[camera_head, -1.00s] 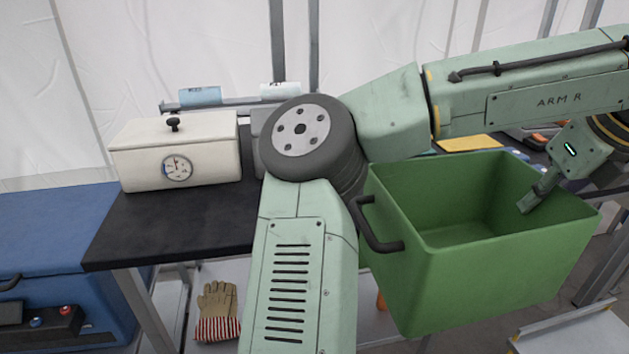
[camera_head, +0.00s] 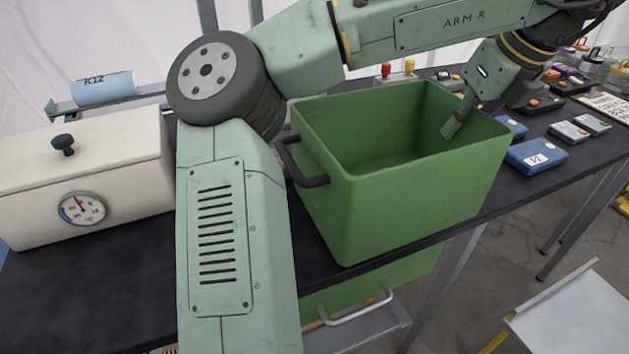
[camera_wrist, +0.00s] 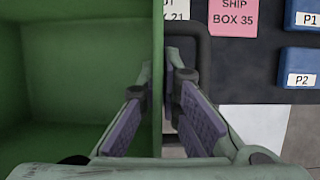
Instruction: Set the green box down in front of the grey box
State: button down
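The green box (camera_head: 415,205) is an open, empty bin with a dark handle on its left side. It is upright over the table's front edge; I cannot tell if its base touches the tabletop. My gripper (camera_head: 452,122) holds its right wall. In the wrist view, my gripper (camera_wrist: 158,85) has one finger inside the green box (camera_wrist: 75,75) and one outside, shut on the wall. I cannot make out a grey box now; my arm's large joint covers the table behind it. A cream box with a dial (camera_head: 85,180) stands on the left.
The black table (camera_head: 85,290) runs across the view. Blue cases (camera_head: 537,156) and small devices lie to the right of the green box. Another green container (camera_head: 395,280) shows below the tabletop. A white stool-like surface (camera_head: 570,310) is at lower right.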

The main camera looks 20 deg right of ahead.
jog(key=p, duration=0.2)
send_near(360, 156)
jog(key=a+f, duration=0.2)
jog(key=shift+a+f, duration=0.1)
jog(key=shift+a, duration=0.2)
notch_tip(360, 156, down, 3)
jog(key=shift+f, duration=0.25)
jog(key=c, duration=2.3)
grip_release()
jog(key=shift+s+f, duration=0.1)
jog(key=shift+f, duration=0.1)
jog(key=o, duration=0.5)
jog(key=v, duration=1.2)
jog(key=shift+r, duration=0.2)
